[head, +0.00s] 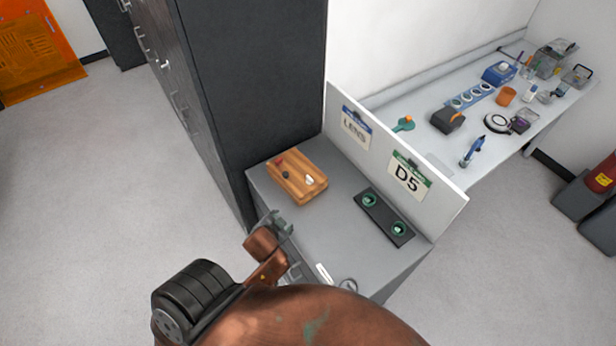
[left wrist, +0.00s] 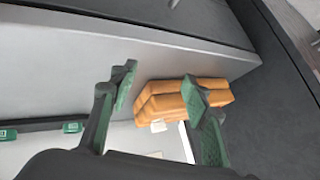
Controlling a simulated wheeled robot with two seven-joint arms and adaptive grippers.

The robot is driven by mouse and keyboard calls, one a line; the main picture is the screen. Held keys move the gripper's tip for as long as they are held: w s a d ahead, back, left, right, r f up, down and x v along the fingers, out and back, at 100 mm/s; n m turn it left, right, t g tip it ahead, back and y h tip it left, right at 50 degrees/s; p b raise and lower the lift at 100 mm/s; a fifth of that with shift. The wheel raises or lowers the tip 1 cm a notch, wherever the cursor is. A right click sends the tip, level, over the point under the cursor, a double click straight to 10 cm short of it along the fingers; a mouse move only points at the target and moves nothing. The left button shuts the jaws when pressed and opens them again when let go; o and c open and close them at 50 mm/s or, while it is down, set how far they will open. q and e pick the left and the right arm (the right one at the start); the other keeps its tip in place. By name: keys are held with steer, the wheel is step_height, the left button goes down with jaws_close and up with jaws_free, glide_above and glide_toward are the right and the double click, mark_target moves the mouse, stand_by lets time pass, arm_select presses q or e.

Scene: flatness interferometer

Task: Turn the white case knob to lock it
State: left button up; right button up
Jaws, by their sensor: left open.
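A wooden case (head: 301,192) lies on the grey cabinet top, near the tall dark cabinet. On its upper face are a white knob (head: 309,181), a dark green knob (head: 286,174) and a red knob (head: 279,163). My left gripper (head: 287,248) is open and empty, apart from the case, below it in the head view. In the left wrist view, the case (left wrist: 165,98) shows beyond the open fingers, partly hidden by one finger. A small white piece (left wrist: 158,126) sticks out from its side there; I cannot tell surely that it is the white knob. My right gripper is not in view.
A black tray (head: 385,216) with two green-rimmed round holes lies right of the case. A tall dark cabinet (head: 260,80) rises at left. A bench (head: 400,128) with several instruments stands behind.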

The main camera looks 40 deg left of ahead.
arm_select(q)
steer(key=w+r+m+t, duration=0.45)
steer(key=w+r, duration=0.35)
steer(key=r, duration=0.3)
steer(key=w+r+m+t, duration=0.4)
steer(key=w+r+t, duration=0.3)
steer(key=r, duration=0.4)
steer(key=w+d+r+m+g+h, duration=0.1)
steer(key=w+d+r+m+h, duration=0.15)
steer(key=d+m+h, duration=0.45)
steer(key=w+d+r+m+g+h, duration=0.15)
steer(key=d+r+m+h, duration=0.35)
steer(key=m, duration=0.5)
steer(key=m+g+y, duration=0.7)
steer(key=m+g, duration=0.4)
steer(key=g, duration=0.1)
glide_toward(309, 178)
steer(key=f, duration=0.1)
steer(key=shift+w+d+f+p, duration=0.15)
steer(key=shift+w+f+p, duration=0.05)
steer(key=shift+f+p, duration=0.25)
steer(key=p+x, duration=0.1)
steer(key=x, duration=0.5)
steer(key=shift+w+f, duration=0.2)
steer(key=shift+f, duration=0.15)
